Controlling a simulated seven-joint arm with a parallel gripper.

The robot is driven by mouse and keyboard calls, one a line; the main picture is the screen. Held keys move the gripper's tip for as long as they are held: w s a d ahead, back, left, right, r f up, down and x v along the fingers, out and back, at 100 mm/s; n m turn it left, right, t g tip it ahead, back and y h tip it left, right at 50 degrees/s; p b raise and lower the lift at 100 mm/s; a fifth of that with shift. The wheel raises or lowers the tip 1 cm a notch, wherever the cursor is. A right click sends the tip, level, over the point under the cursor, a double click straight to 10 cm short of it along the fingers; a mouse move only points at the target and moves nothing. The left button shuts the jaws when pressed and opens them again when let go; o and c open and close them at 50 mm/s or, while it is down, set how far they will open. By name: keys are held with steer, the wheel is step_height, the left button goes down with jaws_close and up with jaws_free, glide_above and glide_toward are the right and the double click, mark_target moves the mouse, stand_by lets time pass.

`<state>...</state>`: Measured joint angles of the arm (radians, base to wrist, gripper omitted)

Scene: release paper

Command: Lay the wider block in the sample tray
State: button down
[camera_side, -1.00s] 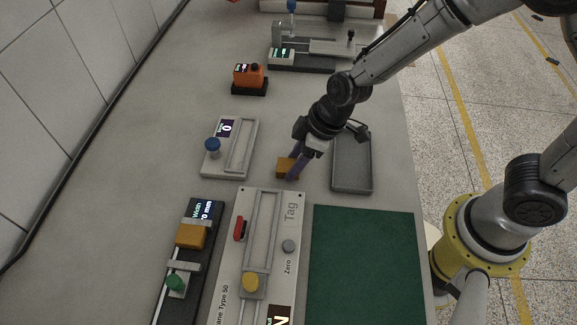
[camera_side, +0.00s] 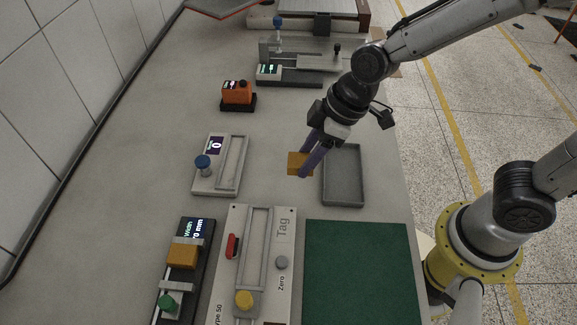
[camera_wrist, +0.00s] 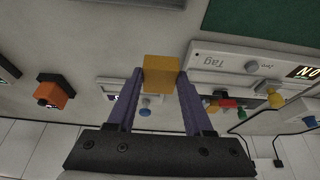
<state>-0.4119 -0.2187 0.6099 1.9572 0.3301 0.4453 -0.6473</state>
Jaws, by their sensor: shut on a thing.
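My gripper (camera_side: 303,166) has purple fingers shut on an orange-yellow block (camera_side: 297,160). The held block also shows between the fingertips in the wrist view (camera_wrist: 162,73). It appears to be held above the table, just left of the grey sample tray (camera_side: 343,190). The tray is shallow, rimmed and empty. A second orange-yellow block (camera_side: 182,256) sits on the black width gauge (camera_side: 197,232) at the lower left of the side view. The gauge's display is partly unreadable. I cannot tell from the pictures which block is wider.
A pale fixture with a blue knob (camera_side: 203,165) stands left of the held block. A Tag panel (camera_side: 283,290) with a slot and a green mat (camera_side: 355,270) lie in front. An orange device (camera_side: 237,93) and a grey slide instrument (camera_side: 300,78) stand behind.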

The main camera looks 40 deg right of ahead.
steer(key=s+d+r+m+t+h, duration=0.1)
steer(key=s+d+r+m, duration=0.1)
steer(key=s+d, duration=0.55)
steer(key=s+d+r+m, duration=0.3)
steer(key=s+d, duration=0.3)
steer(key=s, duration=0.3)
glide_toward(341, 173)
steer(key=shift+w+a+f+h, duration=0.3)
steer(key=shift+w+a+f, duration=0.3)
steer(key=shift+w+f, duration=0.3)
steer(key=shift+f, duration=0.8)
steer(key=shift+w+f, duration=0.15)
steer(key=shift+f, duration=0.8)
steer(key=shift+f, duration=0.1)
steer(key=shift+c, duration=1.5)
jaws_free()
